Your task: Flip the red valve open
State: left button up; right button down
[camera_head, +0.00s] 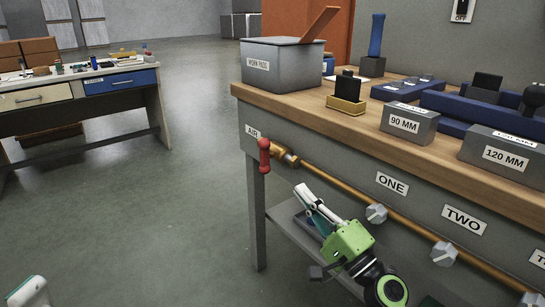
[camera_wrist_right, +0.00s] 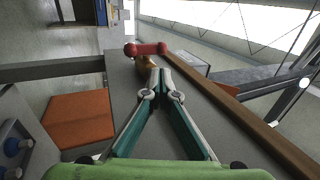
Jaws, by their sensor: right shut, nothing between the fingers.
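The red valve handle (camera_head: 264,155) stands upright at the left end of the brass pipe, below the AIR label, on the front of the workbench. In the right wrist view the red handle (camera_wrist_right: 146,49) lies across the picture just beyond my fingertips, with its brass fitting (camera_wrist_right: 147,62) partly hidden by them. My right gripper (camera_head: 300,188) is shut and empty, to the right of the handle and lower in the head view, apart from it. Its fingers (camera_wrist_right: 158,73) meet at the tips in the wrist view.
The brass pipe (camera_head: 342,192) runs along the bench front, with grey knobs (camera_head: 376,213) below the ONE and TWO labels. The bench top (camera_head: 312,105) carries a grey box (camera_head: 283,72) and labelled blocks. The floor left of the bench is open.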

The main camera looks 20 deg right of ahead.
aim_at(266, 148)
jog(key=p+x, duration=0.1)
jog(key=x, duration=1.1)
jog(key=shift+w+a, duration=0.1)
jog(key=shift+w, duration=0.2)
jog(key=shift+p, duration=0.35)
